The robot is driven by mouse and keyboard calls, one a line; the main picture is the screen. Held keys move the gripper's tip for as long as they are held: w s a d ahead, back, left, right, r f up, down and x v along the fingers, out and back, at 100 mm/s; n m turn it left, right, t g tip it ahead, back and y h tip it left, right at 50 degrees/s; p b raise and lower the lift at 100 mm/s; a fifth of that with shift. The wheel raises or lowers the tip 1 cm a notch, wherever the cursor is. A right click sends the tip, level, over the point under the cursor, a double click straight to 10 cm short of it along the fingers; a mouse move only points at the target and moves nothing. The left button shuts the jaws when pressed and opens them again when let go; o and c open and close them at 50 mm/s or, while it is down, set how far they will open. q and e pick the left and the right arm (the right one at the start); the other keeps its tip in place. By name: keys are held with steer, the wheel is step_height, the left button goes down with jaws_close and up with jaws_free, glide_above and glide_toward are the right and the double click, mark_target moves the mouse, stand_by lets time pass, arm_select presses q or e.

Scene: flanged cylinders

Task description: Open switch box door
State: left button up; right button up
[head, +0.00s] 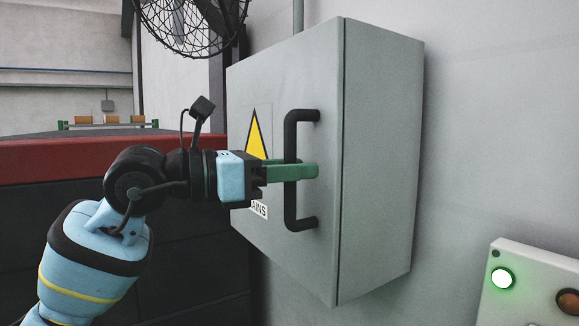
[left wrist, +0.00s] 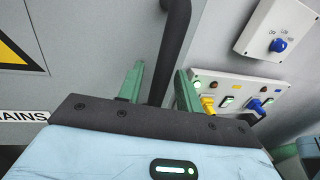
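The grey switch box (head: 380,150) hangs on the wall in the head view. Its door (head: 270,85) carries a yellow warning triangle (head: 256,138) and looks closed. A black vertical bar handle (head: 291,205) is on the door near its right edge. My left gripper (head: 306,168) reaches in from the left with its green fingers at the handle's middle. In the left wrist view the handle (left wrist: 175,35) passes between the two fingers, with visible gaps beside it, so the gripper is open around the bar.
A control panel with a lit green button (head: 502,279) is at the lower right. A wall switch with a blue knob (left wrist: 278,45) shows in the left wrist view. A wire-caged fan (head: 185,22) is above left. A red-topped dark cabinet (head: 60,152) stands left behind my arm.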

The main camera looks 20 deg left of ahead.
arm_select(q)
steer(key=shift+c, duration=0.2)
jaws_close()
